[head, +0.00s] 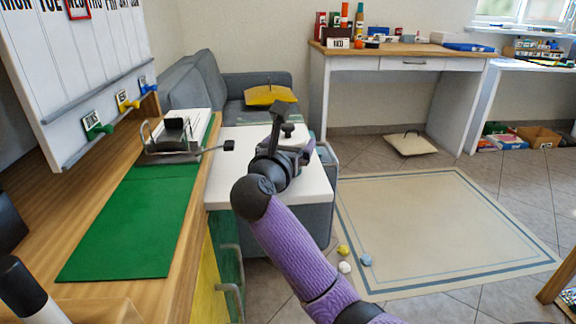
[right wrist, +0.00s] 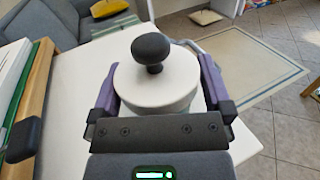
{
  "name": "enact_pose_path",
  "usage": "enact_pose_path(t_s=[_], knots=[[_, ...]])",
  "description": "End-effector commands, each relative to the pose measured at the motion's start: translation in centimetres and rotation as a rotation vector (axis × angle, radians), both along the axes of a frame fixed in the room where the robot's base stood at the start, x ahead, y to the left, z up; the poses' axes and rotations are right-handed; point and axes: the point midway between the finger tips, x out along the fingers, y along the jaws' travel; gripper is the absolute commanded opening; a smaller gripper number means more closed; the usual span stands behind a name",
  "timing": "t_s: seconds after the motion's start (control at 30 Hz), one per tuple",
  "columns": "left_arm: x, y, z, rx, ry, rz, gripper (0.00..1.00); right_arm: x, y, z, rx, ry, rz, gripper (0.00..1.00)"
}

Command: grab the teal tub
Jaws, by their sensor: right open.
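My right gripper (head: 288,152) is over the white side table in the head view. In the right wrist view its purple-sided fingers (right wrist: 160,92) are open, one on each side of a round container with a white lid (right wrist: 135,85) and a black knob (right wrist: 151,48). I cannot tell whether the fingers touch it. The container's body is mostly hidden under the lid and behind the gripper, and no teal shows on it. In the head view my gripper hides most of it. My left gripper is not in view.
The white table top (head: 312,190) is clear around the gripper. A wooden counter with a green mat (head: 130,230) and a metal-framed device (head: 178,135) stands at left. A grey sofa (head: 195,82) is behind. A desk (head: 400,50) and a rug (head: 440,220) lie right.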

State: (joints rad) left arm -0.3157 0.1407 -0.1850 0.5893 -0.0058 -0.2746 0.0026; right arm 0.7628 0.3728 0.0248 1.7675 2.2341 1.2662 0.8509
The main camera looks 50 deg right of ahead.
Motion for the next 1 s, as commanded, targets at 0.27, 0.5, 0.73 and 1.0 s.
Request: enact_pose_path(t_s=[0.27,0.5,0.73,1.0], knots=[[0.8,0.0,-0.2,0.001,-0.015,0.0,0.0,0.0,0.0,0.0,0.0,0.0,0.0,0.51],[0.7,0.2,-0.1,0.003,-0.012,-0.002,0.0,0.0,0.0,0.0,0.001,0.0,0.0,0.0],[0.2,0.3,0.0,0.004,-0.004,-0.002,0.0,0.0,0.0,0.0,0.0,0.0,0.0,0.0],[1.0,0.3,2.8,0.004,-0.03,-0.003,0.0,-0.1,0.1,4.8,0.001,-0.012,0.002,0.0]])
